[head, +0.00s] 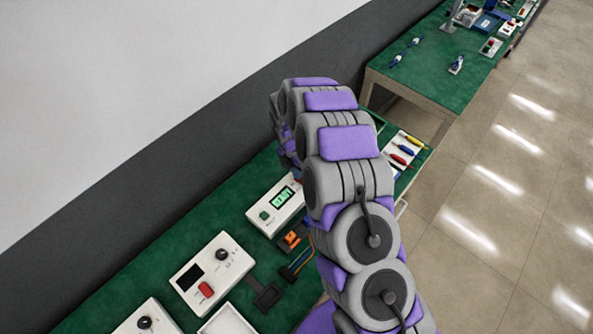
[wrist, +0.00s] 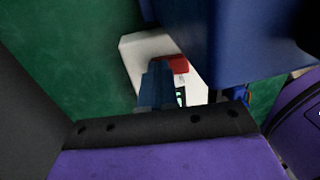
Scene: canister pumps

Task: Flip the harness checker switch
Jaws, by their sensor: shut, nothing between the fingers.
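The harness checker is a white box (head: 270,208) on the green bench in the head view, with a lit green display (head: 284,197) reading READY. My arm covers its right end. In the wrist view, a white box (wrist: 142,50) with a red part (wrist: 178,64), which looks like its switch, and a sliver of green display (wrist: 180,98) shows behind my fingers. My gripper (wrist: 158,72) is shut and empty, with a blue fingertip just over or beside the red part; I cannot tell whether they touch. The head view hides my gripper behind my arm.
A white device with a red button (head: 205,290) and a black knob stands nearer on the bench (head: 140,270). Orange connectors (head: 291,239) and coloured wires lie beside the checker. A tray of coloured tools (head: 403,150) is right of my arm. A second green bench (head: 430,80) stands beyond.

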